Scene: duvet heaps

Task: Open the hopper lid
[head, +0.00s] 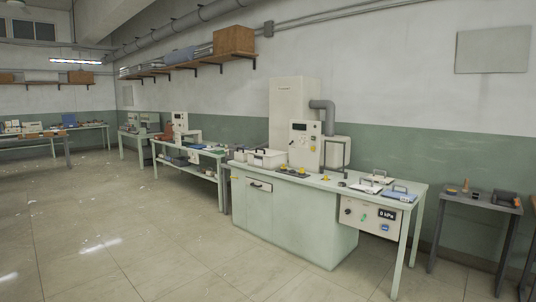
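A pale green workbench (258,212) stands ahead, right of centre, against the wall. On its rear stands a tall off-white cabinet (289,95) with a grey elbow duct (325,108) at its right side. A smaller off-white machine panel (301,150) with a dark display stands in front of it, and an off-white box (338,151) sits beside it under the duct. No part is clearly recognisable as the hopper lid from here. A white flat item (370,184) and a blue one (399,194) with dark handles lie at the bench's right end. My gripper is not in view.
White bins (267,158) sit on the bench's left end. A control panel (369,216) reading "0 kPa" hangs under its right end. A dark small table (478,200) stands at right, a green table (190,152) farther left. The tiled floor (140,235) in front is clear.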

